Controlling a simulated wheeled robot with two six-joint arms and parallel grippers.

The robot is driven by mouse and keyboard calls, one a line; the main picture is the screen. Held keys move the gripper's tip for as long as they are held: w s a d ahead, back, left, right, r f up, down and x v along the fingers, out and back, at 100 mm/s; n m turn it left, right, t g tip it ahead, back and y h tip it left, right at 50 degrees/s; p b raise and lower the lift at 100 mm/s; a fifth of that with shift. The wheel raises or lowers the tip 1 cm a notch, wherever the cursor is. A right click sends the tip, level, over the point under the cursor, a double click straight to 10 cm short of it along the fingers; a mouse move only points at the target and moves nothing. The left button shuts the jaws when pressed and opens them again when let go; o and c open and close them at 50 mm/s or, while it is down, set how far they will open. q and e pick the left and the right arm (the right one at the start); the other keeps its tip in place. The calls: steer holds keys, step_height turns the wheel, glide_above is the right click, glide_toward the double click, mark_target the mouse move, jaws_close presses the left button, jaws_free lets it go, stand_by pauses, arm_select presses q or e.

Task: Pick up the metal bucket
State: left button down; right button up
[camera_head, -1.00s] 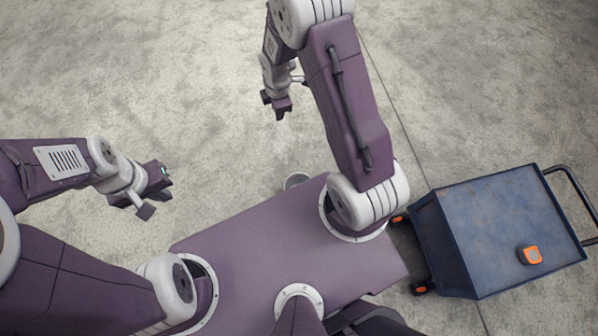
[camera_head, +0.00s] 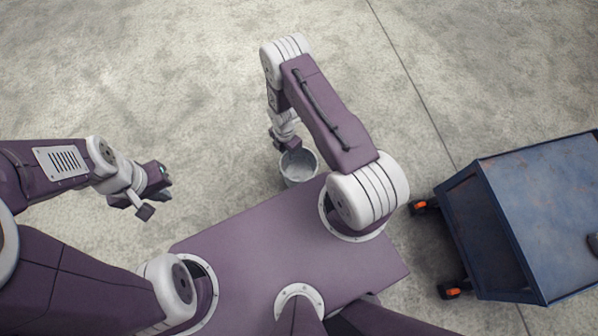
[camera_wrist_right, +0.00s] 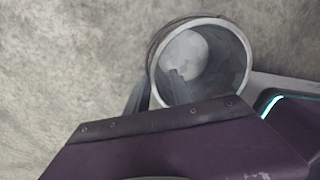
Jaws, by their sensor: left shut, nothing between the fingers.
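The metal bucket (camera_head: 300,170) is a grey, open-topped pail standing on the floor just beyond the edge of my purple base. I see into its empty-looking inside in the head view. My right gripper (camera_head: 285,141) is at the bucket's far-left rim, and its fingers are too small and hidden to read there. In the right wrist view the bucket (camera_wrist_right: 202,62) opens toward the camera, its lower part covered by a purple gripper part (camera_wrist_right: 180,140). Whether the fingers touch the rim is unclear. My left gripper (camera_head: 150,195) is shut and empty, away to the left above the floor.
A blue metal cart (camera_head: 540,210) with orange-marked wheels stands at the right, near my base. A dark item (camera_head: 593,244) on its top is cut off by the frame edge. The concrete floor (camera_head: 190,80) ahead and left is clear.

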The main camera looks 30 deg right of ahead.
mark_target(288, 161)
step_height(288, 161, down, 6)
steer(key=b, duration=0.5)
steer(key=shift+w+r+p, duration=0.1)
steer(key=shift+r+p, duration=0.05)
steer(key=shift+p, duration=0.15)
jaws_close()
stand_by(0.8)
